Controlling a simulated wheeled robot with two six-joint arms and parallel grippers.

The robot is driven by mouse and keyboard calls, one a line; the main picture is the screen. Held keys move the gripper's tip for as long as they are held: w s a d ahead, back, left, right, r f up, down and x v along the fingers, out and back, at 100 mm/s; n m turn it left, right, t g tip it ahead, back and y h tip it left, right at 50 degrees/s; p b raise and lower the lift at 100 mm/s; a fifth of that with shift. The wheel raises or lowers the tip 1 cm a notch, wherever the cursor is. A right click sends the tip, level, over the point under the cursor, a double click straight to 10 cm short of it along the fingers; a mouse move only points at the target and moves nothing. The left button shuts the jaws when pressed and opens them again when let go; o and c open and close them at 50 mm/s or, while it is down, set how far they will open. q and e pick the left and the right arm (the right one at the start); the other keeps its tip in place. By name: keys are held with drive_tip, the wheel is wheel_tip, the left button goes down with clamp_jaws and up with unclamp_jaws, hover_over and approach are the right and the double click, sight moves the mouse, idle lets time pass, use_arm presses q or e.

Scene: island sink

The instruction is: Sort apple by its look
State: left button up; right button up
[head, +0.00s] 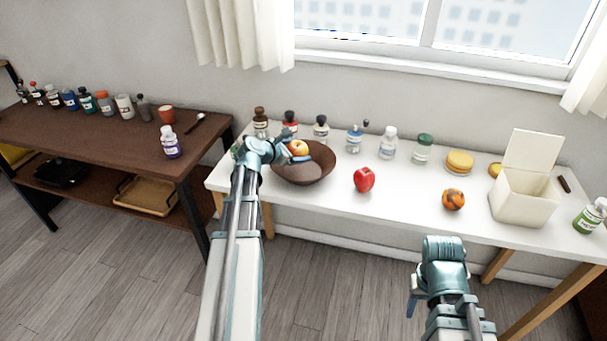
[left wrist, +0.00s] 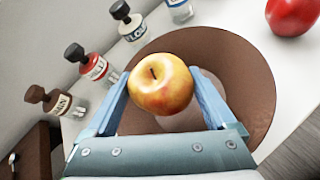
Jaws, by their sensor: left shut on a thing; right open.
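My left gripper (left wrist: 160,98) is shut on a yellow apple (left wrist: 161,83) with a reddish blush. It holds the apple over the brown bowl (left wrist: 247,75). In the head view the apple (head: 299,148) shows at the gripper's (head: 292,153) tip, above the bowl (head: 318,171). A red apple (head: 364,179) stands on the white table right of the bowl. An orange fruit with dark patches (head: 453,199) lies further right, near the front edge. A white bin with a raised lid (head: 523,200) stands at the right. My right gripper (head: 414,304) is open and empty, in front of the table.
Several bottles (head: 355,138) line the back of the white table (head: 405,188). A yellow round item (head: 459,162) sits near the bin. A dark wooden table (head: 90,135) with bottles stands at left. The white table is clear between the red apple and the bin's fruit.

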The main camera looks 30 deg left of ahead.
use_arm(q)
drive_tip(key=shift+f+b, duration=0.5)
drive_tip(key=shift+f, duration=0.4)
use_arm(e)
drive_tip(key=shift+f, duration=0.9)
use_arm(q)
drive_tip(key=o, duration=1.2)
drive_tip(key=shift+r, duration=0.1)
drive_tip(key=p+v, duration=0.6)
drive_tip(key=v, duration=0.7)
drive_tip(key=shift+s+r+p, duration=0.15)
drive_tip(key=shift+s+p, duration=0.15)
drive_tip(key=shift+s, duration=0.1)
use_arm(e)
wheel_tip(320, 180, up, 6)
drive_tip(key=shift+r, duration=0.25)
